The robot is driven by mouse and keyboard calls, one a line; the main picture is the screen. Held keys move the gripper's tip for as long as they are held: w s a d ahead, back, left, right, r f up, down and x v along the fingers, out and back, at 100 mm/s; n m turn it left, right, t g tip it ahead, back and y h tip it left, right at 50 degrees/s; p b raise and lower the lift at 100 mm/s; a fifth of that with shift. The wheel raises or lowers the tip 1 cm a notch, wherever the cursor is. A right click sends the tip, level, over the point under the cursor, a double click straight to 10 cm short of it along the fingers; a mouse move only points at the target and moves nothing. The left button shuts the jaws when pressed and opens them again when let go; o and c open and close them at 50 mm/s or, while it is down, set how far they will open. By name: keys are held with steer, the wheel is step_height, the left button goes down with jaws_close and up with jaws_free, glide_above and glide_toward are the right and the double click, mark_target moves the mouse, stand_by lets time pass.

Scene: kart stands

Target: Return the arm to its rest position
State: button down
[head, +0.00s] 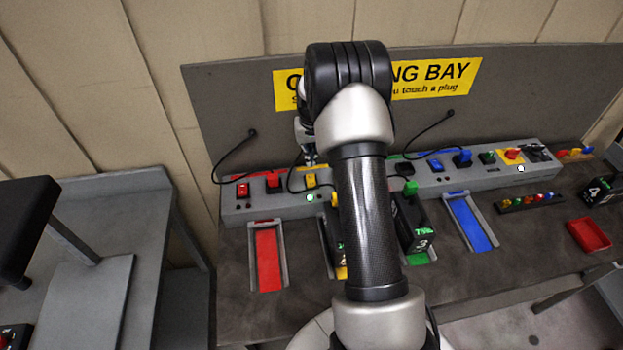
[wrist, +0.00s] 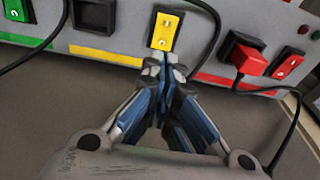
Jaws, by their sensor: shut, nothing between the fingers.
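My arm (head: 366,215) reaches forward over the bench toward the grey socket panel (head: 455,180). My gripper (wrist: 168,72) is shut and empty in the wrist view. Its fingertips are just below the yellow switch (wrist: 164,32); I cannot tell whether they touch it. In the head view the gripper is mostly hidden behind my arm, near the yellow switch (head: 310,180).
A red plug (wrist: 246,62) sits in the panel, with black cables nearby. Black block 3 (head: 422,243) stands in the green bay; the red bay (head: 268,262) and blue bay (head: 470,222) are empty. A red tray (head: 588,235) lies at right. A sign board (head: 235,110) stands behind.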

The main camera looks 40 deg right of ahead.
steer(key=shift+r, duration=0.1)
steer(key=s+a+r+n+t+b, duration=0.1)
steer(key=s+a+r+b, duration=0.1)
steer(key=s+a+r, duration=0.55)
steer(key=s+a+r+n+t+b, duration=0.15)
steer(key=s+a+r, duration=0.25)
steer(key=a+r, duration=0.65)
steer(key=s+a+n+b, duration=0.1)
steer(key=s+a, duration=0.3)
steer(key=s, duration=0.6)
steer(key=s+a+n+b, duration=0.1)
steer(key=s+a, duration=0.4)
steer(key=s, duration=0.6)
steer(key=shift+f+n+y+b, duration=0.2)
steer(key=shift+n+y+b, duration=0.2)
steer(key=shift+b, duration=0.2)
steer(key=shift+a+t, duration=0.1)
steer(key=shift+t, duration=0.15)
